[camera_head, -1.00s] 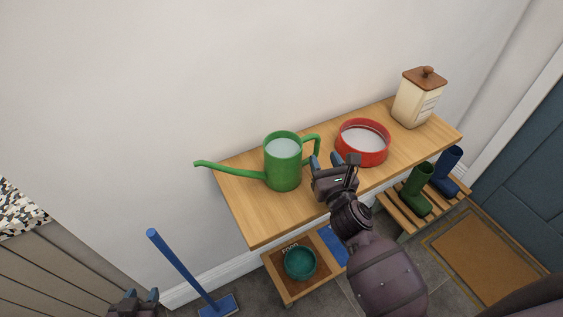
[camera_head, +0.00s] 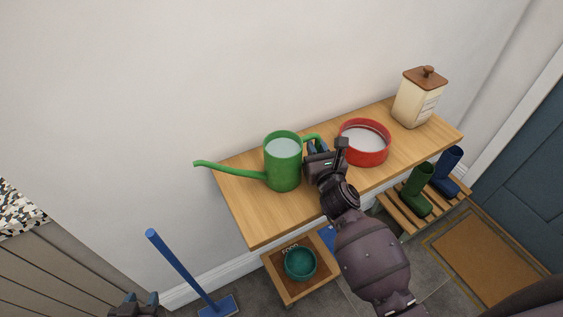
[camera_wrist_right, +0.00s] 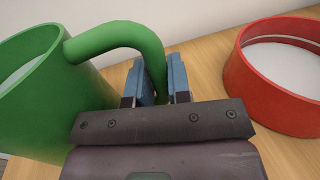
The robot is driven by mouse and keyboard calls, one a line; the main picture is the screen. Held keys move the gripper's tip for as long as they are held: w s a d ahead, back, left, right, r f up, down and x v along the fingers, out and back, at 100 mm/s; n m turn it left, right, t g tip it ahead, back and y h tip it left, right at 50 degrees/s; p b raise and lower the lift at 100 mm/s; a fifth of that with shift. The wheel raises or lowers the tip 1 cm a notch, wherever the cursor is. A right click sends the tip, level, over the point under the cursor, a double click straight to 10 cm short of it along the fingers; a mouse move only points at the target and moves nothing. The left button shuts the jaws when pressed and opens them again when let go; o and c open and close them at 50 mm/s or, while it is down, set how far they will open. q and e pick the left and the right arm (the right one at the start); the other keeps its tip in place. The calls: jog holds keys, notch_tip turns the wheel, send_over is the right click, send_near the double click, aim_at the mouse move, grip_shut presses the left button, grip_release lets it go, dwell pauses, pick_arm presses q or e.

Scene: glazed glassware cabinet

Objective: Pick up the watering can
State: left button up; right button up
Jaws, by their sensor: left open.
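The green watering can (camera_head: 283,163) stands upright on the wooden bench, its long spout pointing left and its handle to the right. In the right wrist view its body (camera_wrist_right: 45,100) is at the left, and its handle curves down between the blue fingers. My right gripper (camera_head: 318,148) is at the handle, shut on it with one finger on each side; the fingers also show in the right wrist view (camera_wrist_right: 162,82). The lower part of the handle is hidden. My left gripper (camera_head: 140,301) is open and empty at the bottom edge, far from the can.
A red bowl (camera_head: 364,154) stands just right of my right gripper. A cream jar (camera_head: 416,104) with a brown lid is at the bench's right end. Boots (camera_head: 417,190) stand on a slatted rack below. A teal bowl (camera_head: 300,264) and a blue-handled tool (camera_head: 180,267) are lower down.

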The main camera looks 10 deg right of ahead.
grip_shut()
jog(key=shift+r, duration=0.15)
jog(key=shift+r, duration=0.1)
jog(key=shift+r+p, duration=0.95)
jog(key=shift+r, duration=1.45)
jog(key=shift+r+p, duration=1.05)
jog(key=shift+r, duration=2.45)
notch_tip(320, 180, up, 8)
jog(key=p, duration=0.1)
jog(key=shift+f, duration=0.15)
